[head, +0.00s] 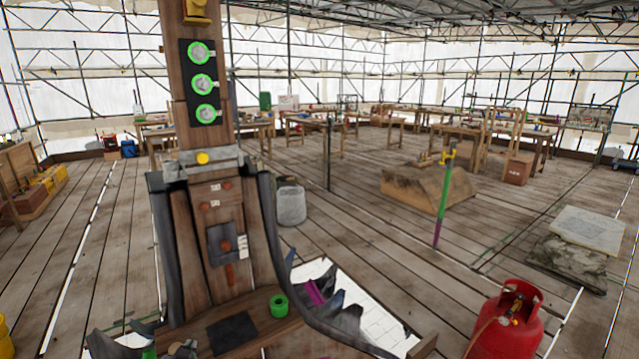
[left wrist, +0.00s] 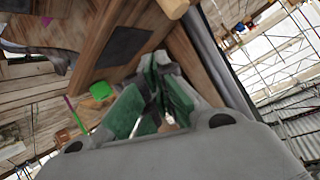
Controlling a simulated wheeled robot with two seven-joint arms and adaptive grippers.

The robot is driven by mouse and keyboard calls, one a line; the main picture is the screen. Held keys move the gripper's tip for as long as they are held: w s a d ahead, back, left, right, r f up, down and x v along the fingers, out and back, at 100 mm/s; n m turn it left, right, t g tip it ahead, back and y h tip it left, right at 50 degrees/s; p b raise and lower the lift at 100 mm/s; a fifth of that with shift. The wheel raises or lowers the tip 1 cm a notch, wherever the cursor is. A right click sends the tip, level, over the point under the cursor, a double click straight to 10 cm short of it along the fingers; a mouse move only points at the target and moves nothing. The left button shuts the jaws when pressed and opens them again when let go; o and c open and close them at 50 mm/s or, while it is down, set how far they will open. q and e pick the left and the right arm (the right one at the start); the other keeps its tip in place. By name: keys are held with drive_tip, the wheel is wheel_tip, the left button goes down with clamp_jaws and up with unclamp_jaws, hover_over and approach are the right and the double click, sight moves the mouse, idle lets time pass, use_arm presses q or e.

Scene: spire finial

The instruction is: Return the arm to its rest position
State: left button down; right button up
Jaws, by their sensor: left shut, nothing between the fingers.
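My left gripper (left wrist: 154,68) shows in the left wrist view, with grey fingers and green pads. Its fingertips are together with nothing held. In the head view only a small grey and green part of it (head: 172,352) shows at the bottom edge, left of a dark square plate (head: 233,333) on the wooden spire's base. The wooden spire (head: 228,200) stands upright, with green-rimmed discs (head: 203,84) on its upper face. A green ring (head: 278,306) sits on the base, and it also shows in the left wrist view (left wrist: 101,91). My right gripper is not in view.
A red gas cylinder (head: 505,325) stands at the lower right. Stacked stone slabs (head: 575,245), a green and yellow post (head: 442,200) and a grey bin (head: 291,203) are on the plank floor. Workbenches line the back. Floor right of the spire is mostly open.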

use_arm(q)
drive_tip(key=s+d+f+g+h, duration=0.1)
drive_tip(key=s+d+f+g, duration=0.2)
drive_tip(key=s, duration=0.3)
drive_tip(key=s+d+f+m+g+h, duration=0.1)
drive_tip(key=s+d+f+g+h, duration=0.15)
drive_tip(key=s, duration=0.35)
drive_tip(key=s+d+f+g, duration=0.2)
drive_tip(key=s+d+f, duration=0.2)
drive_tip(key=s, duration=0.2)
wheel_tip(320, 180, down, 33)
drive_tip(key=s+a+g, duration=0.1)
drive_tip(key=s+g, duration=0.1)
drive_tip(key=s+a+f, duration=0.2)
drive_tip(key=s+f, duration=0.7)
drive_tip(key=s, duration=0.2)
drive_tip(key=s+a+f, duration=0.3)
drive_tip(key=s+f, duration=0.7)
drive_tip(key=s, duration=0.1)
drive_tip(key=shift+f+m, duration=0.3)
drive_tip(key=shift+a+g, duration=0.15)
drive_tip(key=shift+g, duration=0.1)
